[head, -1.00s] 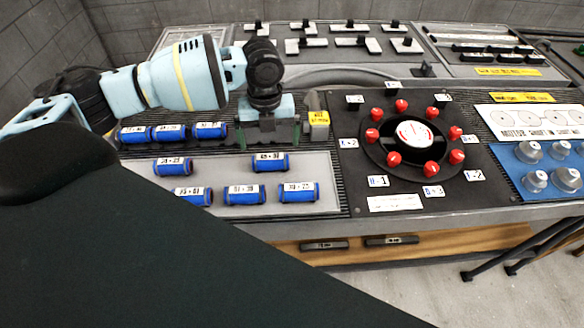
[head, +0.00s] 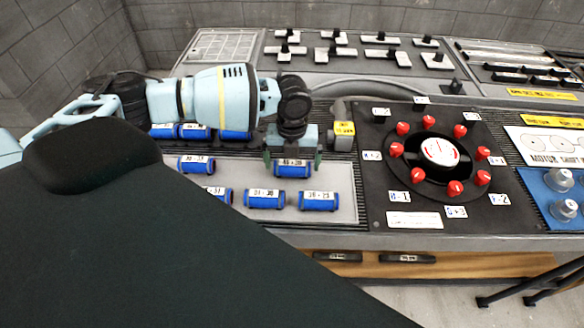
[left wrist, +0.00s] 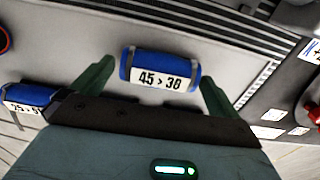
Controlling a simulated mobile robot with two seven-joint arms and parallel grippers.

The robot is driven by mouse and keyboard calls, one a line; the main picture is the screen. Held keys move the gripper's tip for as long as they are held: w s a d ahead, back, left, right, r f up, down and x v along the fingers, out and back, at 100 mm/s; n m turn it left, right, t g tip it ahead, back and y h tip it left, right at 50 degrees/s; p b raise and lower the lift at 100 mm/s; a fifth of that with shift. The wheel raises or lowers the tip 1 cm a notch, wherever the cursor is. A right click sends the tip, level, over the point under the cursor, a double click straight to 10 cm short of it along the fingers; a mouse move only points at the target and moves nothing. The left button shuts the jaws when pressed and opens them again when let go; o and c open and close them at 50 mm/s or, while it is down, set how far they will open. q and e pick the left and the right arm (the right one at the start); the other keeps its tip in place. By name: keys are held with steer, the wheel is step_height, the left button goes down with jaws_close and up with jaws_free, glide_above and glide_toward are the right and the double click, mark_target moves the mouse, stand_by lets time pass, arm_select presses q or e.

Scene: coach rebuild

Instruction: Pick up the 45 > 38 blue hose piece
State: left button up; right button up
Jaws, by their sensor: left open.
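The 45 > 38 blue hose piece (left wrist: 160,72) lies on the grey tray with its label readable in the left wrist view. It also shows in the head view (head: 292,170), below my left gripper (head: 292,164). In the left wrist view my left gripper (left wrist: 153,85) is open, with one green finger off each end of the hose piece. The fingers look apart from it, and I cannot tell how far above the tray they are. My right gripper is not in view.
Other blue hose pieces lie around it, including one labelled 31 > 38 (head: 264,199) and one beside it (head: 319,201). A yellow-tagged grey block (head: 342,137) stands close to the right. A dial panel with red knobs (head: 440,152) lies further right.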

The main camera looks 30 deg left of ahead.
mark_target(292, 163)
arm_select(q)
steer(key=shift+f, duration=0.85)
steer(key=c, duration=0.9)
steer(key=shift+r, duration=5.05)
